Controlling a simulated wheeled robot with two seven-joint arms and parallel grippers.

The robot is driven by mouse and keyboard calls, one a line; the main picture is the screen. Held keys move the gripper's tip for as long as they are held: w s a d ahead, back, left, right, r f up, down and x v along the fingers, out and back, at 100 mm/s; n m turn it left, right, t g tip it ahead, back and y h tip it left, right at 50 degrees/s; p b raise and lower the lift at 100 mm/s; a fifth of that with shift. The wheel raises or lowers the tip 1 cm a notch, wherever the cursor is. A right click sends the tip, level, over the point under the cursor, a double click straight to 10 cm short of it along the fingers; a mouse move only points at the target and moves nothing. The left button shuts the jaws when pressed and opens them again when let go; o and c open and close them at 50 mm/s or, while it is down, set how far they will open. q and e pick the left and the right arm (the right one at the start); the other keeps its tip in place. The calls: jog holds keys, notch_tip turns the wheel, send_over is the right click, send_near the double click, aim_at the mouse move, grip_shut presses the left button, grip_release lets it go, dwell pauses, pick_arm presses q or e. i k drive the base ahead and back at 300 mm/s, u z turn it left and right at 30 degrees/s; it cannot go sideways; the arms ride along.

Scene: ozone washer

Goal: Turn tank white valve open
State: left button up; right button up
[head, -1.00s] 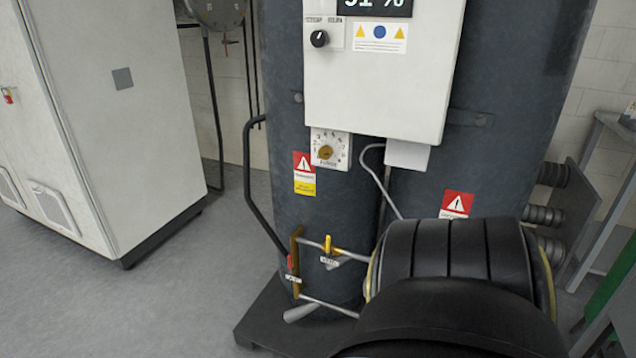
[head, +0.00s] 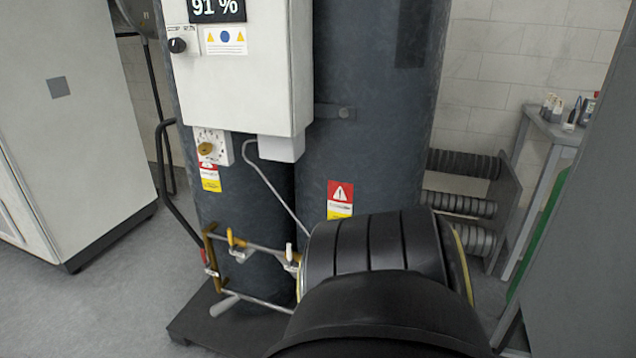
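The white-handled valve (head: 290,256) sits on the thin pipework low on the front of the dark tank (head: 365,110). Its small white handle looks upright, and it shows just left of a large black ribbed arm part of mine. A yellow-handled valve (head: 232,240) is to its left on the same pipe, with a white tag below it. A red-handled valve (head: 204,257) is at the far left of the pipework. My arm part hides the area right of the white valve. Neither gripper shows.
A white control box (head: 245,80) reading 91 % hangs on the tank above, with a yellow-knobbed dial (head: 207,149) below it. A white cabinet (head: 75,110) stands left. Ribbed dark pipes (head: 462,204) and a bench (head: 553,130) are at right. Grey floor at lower left is clear.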

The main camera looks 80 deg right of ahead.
aim_at(292, 260)
jog(key=k, duration=0.35)
jog(key=z, duration=0.9)
